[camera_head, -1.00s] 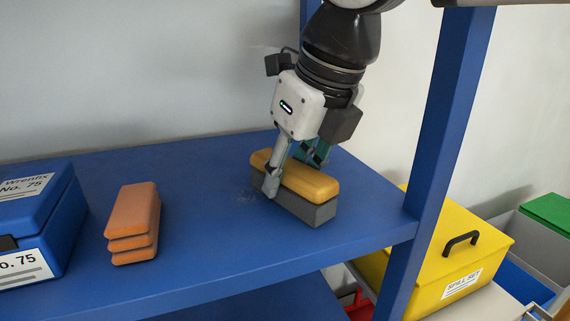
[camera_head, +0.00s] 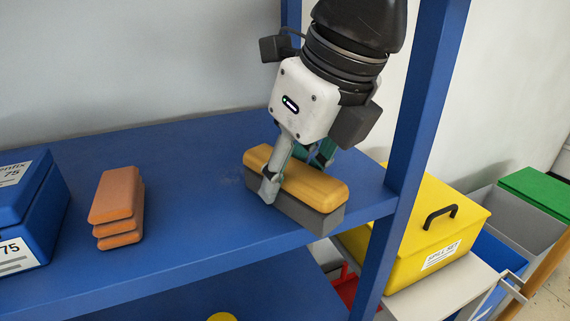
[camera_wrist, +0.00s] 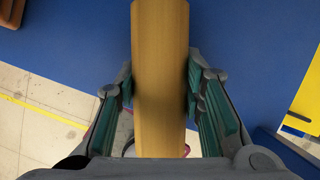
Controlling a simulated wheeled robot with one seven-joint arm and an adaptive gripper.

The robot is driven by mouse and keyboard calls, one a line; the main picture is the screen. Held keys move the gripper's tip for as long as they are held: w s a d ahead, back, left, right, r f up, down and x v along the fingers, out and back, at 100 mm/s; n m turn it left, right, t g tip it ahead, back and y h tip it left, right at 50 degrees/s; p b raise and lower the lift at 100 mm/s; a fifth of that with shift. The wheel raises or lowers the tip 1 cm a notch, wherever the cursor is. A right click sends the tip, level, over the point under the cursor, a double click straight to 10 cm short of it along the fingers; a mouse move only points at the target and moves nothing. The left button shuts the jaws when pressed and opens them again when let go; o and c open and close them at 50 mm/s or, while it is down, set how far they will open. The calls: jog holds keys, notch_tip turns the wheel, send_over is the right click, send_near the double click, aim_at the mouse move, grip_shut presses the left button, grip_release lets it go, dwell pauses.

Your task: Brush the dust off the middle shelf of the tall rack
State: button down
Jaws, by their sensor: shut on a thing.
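A brush with a yellow-tan wooden back (camera_head: 296,175) and a dark grey lower block (camera_head: 308,212) is on the right part of the blue shelf (camera_head: 190,215). My gripper (camera_head: 292,180) is shut on the wooden back from above, one finger on each side. In the wrist view the wooden back (camera_wrist: 160,70) runs between the green finger pads. The grey underside looks low on the shelf near its front edge; contact cannot be told for certain.
A stack of orange blocks (camera_head: 117,208) stands left of the brush, and a blue labelled case (camera_head: 30,205) at the far left. A blue rack post (camera_head: 415,120) rises close on the right. A yellow box (camera_head: 425,235) stands beyond it. The shelf between blocks and brush is clear.

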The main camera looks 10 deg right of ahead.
jog(key=shift+s+f, duration=0.1)
jog(key=shift+r+p, duration=2.5)
jog(key=shift+r, duration=0.5)
jog(key=shift+r, duration=0.1)
jog(key=shift+r+p, duration=1.15)
jog(key=shift+r, duration=0.3)
